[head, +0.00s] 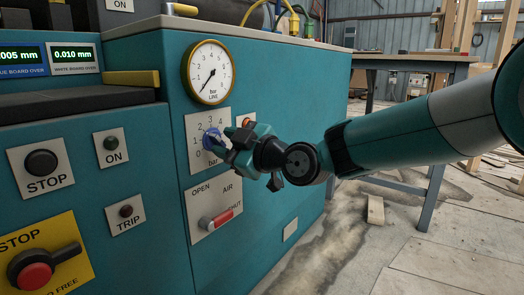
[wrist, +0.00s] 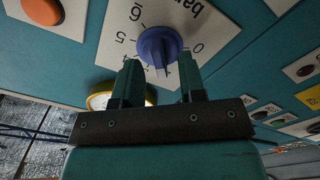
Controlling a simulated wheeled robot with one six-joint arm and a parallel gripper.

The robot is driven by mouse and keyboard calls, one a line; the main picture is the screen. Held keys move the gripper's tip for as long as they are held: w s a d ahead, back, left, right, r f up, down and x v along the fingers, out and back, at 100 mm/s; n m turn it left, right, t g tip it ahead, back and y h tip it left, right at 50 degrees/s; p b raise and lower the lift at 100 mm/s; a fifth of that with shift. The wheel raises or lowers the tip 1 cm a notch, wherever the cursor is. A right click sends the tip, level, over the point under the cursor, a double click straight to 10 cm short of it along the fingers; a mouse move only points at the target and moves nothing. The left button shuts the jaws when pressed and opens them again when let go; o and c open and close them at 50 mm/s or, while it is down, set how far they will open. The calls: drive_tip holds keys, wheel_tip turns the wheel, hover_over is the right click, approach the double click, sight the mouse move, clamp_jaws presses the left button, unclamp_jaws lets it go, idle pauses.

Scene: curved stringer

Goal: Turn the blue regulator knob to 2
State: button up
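The blue regulator knob (head: 213,138) sits on a white dial plate marked in bar on the teal machine front. In the wrist view the knob (wrist: 158,45) has a raised ridge pointing down between my fingers. The number at the ridge's end cannot be read clearly; 0 is to its right and 5 to its left. My gripper (head: 228,146) is at the knob. In the wrist view its two fingers (wrist: 160,75) are apart, with the knob's ridge in the gap between their tips. I cannot tell whether either finger touches it.
A yellow-rimmed pressure gauge (head: 209,72) is above the knob, its needle pointing lower left. A red-handled air valve (head: 217,219) is below. An orange button (head: 247,121) is close right of the dial, partly behind my gripper. A workbench (head: 412,58) stands behind my arm.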

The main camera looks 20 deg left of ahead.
drive_tip(key=p+v, duration=0.1)
drive_tip(key=v, duration=1.5)
drive_tip(key=shift+d, duration=0.2)
drive_tip(key=shift+s, duration=0.1)
drive_tip(key=s+d+r+m+g+h+p, duration=0.3)
drive_tip(key=s+d+m+h+p, duration=0.35)
drive_tip(key=s+d, duration=0.4)
drive_tip(key=s+d+r+m+g+h+p, duration=0.35)
drive_tip(key=s+d+m+h+p, duration=0.25)
drive_tip(key=s+d+m+p, duration=0.35)
wheel_tip(320, 180, up, 35)
drive_tip(key=n+p, duration=0.1)
drive_tip(key=p, duration=3.2)
drive_tip(key=shift+s+d+p, duration=0.2)
drive_tip(key=shift+s+p, duration=0.2)
drive_tip(key=shift+f, duration=0.1)
